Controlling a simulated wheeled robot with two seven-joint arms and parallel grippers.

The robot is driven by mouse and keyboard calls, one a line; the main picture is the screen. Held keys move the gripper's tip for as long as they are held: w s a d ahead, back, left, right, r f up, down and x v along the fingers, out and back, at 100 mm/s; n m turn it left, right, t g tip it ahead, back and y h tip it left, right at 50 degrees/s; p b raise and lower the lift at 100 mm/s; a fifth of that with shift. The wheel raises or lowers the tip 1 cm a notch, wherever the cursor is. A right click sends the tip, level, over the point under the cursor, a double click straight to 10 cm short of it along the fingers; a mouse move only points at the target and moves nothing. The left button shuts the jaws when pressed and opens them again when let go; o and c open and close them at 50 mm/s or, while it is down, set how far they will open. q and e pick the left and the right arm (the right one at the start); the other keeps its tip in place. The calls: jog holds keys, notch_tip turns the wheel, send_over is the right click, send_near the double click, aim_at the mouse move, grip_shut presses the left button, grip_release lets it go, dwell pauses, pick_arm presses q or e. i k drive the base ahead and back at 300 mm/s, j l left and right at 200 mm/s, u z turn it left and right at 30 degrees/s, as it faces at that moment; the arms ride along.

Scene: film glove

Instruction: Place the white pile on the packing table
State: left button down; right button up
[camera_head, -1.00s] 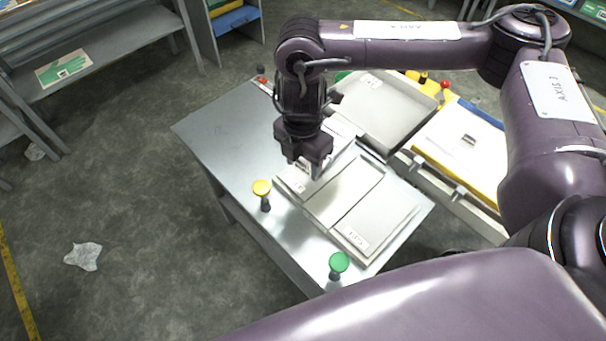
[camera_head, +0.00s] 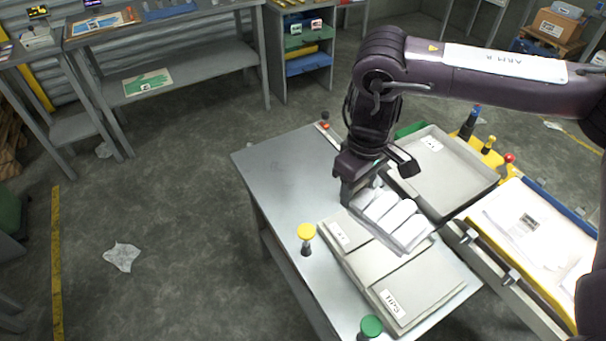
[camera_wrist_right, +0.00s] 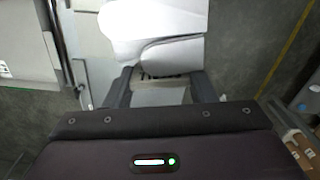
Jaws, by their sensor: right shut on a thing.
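The white pile (camera_head: 397,217), which looks like a bundle of white glove fingers, is in my right gripper (camera_head: 362,187). In the head view it is held just above the back of a pale divided tray (camera_head: 356,262) on the grey metal table (camera_head: 281,180). In the right wrist view the pile (camera_wrist_right: 155,22) extends forward from the fingers of the right gripper (camera_wrist_right: 160,92), with a banded, printed end between them. I cannot tell which table is the packing table. My left gripper is not in view.
A grey tray (camera_head: 450,172) stands behind the pile, and a yellow-edged bin (camera_head: 530,240) is at right. The table's left part is clear.

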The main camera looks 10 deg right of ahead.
aim_at(283, 165)
jog(key=j, duration=0.8)
jog(key=i+j+z, duration=0.1)
jog(key=i+j, duration=0.45)
jog(key=i+l, duration=0.1)
jog(key=i, duration=0.2)
jog(key=i+l, duration=0.1)
jog(key=i, duration=0.25)
